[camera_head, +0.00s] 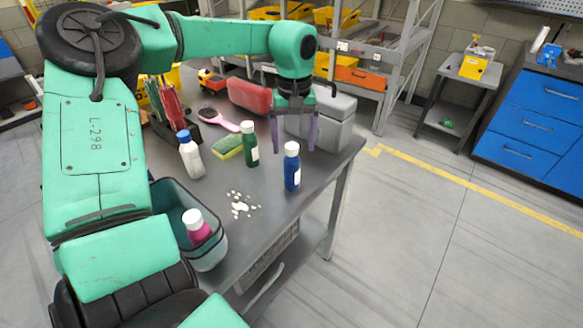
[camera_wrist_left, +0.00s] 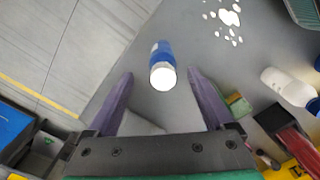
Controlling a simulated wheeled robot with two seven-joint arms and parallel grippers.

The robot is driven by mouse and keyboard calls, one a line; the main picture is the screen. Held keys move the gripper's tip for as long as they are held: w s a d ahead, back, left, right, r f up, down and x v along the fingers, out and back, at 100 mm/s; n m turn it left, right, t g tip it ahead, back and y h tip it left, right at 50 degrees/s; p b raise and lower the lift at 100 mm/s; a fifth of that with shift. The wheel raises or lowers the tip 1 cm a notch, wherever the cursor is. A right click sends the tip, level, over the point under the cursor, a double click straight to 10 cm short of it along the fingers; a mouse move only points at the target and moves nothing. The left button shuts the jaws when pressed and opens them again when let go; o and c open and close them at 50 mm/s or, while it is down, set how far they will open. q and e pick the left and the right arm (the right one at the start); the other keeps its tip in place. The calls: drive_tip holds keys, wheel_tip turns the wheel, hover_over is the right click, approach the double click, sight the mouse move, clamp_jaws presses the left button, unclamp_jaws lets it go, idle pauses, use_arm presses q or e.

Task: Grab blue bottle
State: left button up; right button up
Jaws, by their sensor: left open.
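The blue bottle (camera_head: 292,176) with a white cap stands upright on the grey table near its right edge. My left gripper (camera_head: 293,148) is open and points down, its purple fingers behind and to either side of the bottle's cap in the head view. In the left wrist view the blue bottle (camera_wrist_left: 162,50) shows cap-first, lined up with the gap between the open fingers of the left gripper (camera_wrist_left: 160,74). Nothing is held. My right gripper is not in view.
A green bottle (camera_head: 250,150) stands close to the left of the blue one, beside a sponge (camera_head: 227,147). White pills (camera_head: 240,205) lie in front. A white bottle (camera_head: 191,160), a bin (camera_head: 210,255) and a grey box (camera_head: 330,125) are also near.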

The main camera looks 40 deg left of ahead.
sight(292, 160)
use_arm(q)
wheel_tip(292, 160, down, 5)
drive_tip(key=shift+s+a+f+p, duration=0.1)
drive_tip(key=shift+s+f+p, duration=0.05)
drive_tip(key=shift+p, duration=0.6)
drive_tip(key=shift+f, duration=0.35)
clamp_jaws()
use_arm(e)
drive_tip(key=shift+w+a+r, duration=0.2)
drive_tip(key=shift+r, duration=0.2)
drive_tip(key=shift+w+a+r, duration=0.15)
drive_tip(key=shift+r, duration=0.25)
use_arm(q)
drive_tip(key=shift+r, duration=0.15)
